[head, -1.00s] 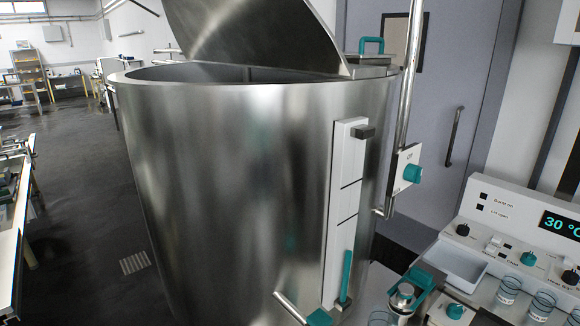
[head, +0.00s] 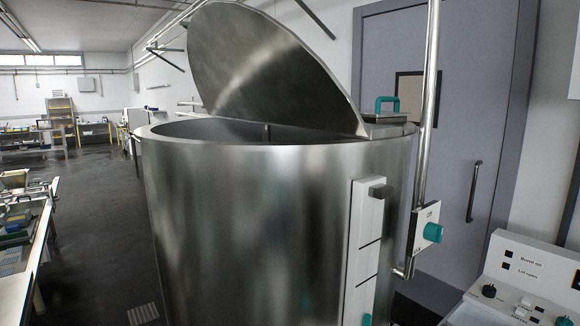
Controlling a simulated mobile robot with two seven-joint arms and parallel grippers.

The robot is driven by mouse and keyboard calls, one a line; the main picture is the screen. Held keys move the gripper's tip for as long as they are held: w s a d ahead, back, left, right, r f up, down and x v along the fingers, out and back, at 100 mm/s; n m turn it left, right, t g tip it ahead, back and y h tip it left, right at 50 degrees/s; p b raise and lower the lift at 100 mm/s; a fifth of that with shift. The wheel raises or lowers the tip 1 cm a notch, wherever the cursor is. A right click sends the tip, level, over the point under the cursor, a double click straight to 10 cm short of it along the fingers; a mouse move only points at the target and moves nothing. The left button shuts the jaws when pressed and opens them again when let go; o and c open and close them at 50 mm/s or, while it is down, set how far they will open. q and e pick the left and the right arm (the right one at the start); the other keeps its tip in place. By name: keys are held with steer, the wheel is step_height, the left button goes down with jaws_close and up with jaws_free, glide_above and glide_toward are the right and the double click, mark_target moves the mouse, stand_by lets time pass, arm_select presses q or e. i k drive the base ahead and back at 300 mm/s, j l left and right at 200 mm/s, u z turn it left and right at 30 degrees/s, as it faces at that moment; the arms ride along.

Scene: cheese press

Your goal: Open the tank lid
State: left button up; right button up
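The tank (head: 270,220) is a large steel cylinder in the middle of the head view. Its lid (head: 265,65) is a half-round steel plate that stands raised and tilted up over the tank's rim, leaving the left part of the opening uncovered. A small teal handle (head: 387,101) sits on the flat part at the right of the rim. Neither of my grippers shows in the head view. The bottom of the tank is outside the picture.
A steel pipe (head: 428,110) rises at the tank's right, with a teal knob (head: 432,232) on a white plate. A control panel (head: 525,275) stands at the lower right. A grey door (head: 450,130) is behind. Open floor (head: 95,225) lies to the left, beside benches.

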mark_target(245, 63)
steer(key=i+j, duration=0.1)
steer(key=j, duration=0.2)
steer(key=i+j+z, duration=0.15)
steer(key=j, duration=0.15)
steer(key=i+j, duration=0.1)
steer(key=j, duration=0.25)
steer(key=i+j+z, duration=0.1)
steer(key=j, duration=0.2)
